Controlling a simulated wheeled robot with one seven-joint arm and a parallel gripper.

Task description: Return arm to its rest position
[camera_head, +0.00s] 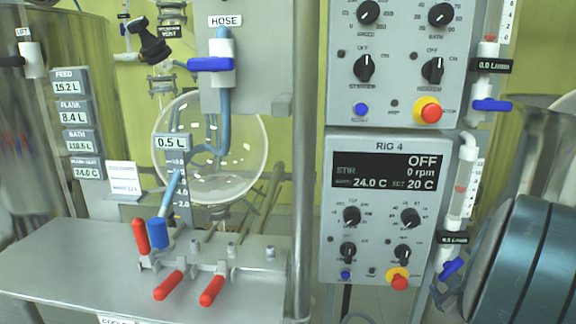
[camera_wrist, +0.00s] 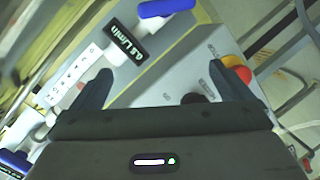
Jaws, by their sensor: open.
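My gripper (camera_wrist: 165,90) shows in the wrist view with its two dark fingers spread apart and nothing between them. Beyond the fingers is the face of a grey control box (camera_wrist: 185,65), with a red button on a yellow collar (camera_wrist: 237,70) near the right finger. A flowmeter labelled 0.5 L/min (camera_wrist: 125,42) with a blue handle (camera_wrist: 167,8) lies beyond the left finger. In the head view, a dark teal, rounded part of my arm (camera_head: 530,255) fills the lower right. My fingers do not show there.
The RIG 4 panel (camera_head: 385,220) reads OFF and 0 rpm. A second panel (camera_head: 395,60) is above it. Left are a round glass flask (camera_head: 240,165) and a steel bench (camera_head: 60,265) with red-handled valves (camera_head: 212,290). A steel post (camera_head: 302,150) stands between. Flowmeters (camera_head: 463,185) border the panels.

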